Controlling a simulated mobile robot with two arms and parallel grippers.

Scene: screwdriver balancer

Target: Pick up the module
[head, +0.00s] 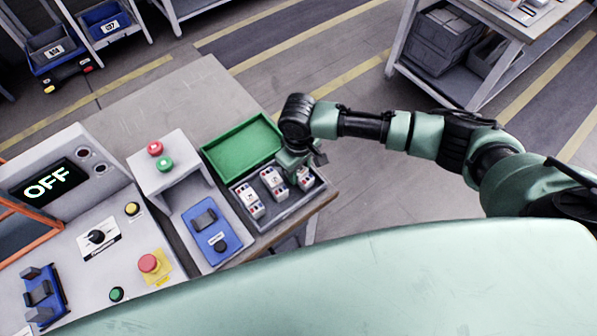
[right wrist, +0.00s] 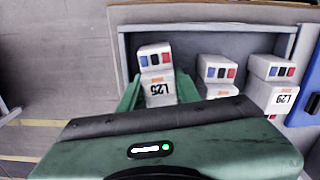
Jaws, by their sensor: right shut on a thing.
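My right gripper (head: 302,163) reaches down over the right end of a grey tray (head: 264,222) on the table. It is shut on a white module (head: 305,180) with coloured terminals. My left gripper is not in view.
An empty green tray (head: 243,146) adjoins the grey tray. A blue fixture (head: 213,231) and a white stand with red and green buttons (head: 168,176) are to the left. A control panel reading OFF (head: 47,184) is farther left. The table's back is clear.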

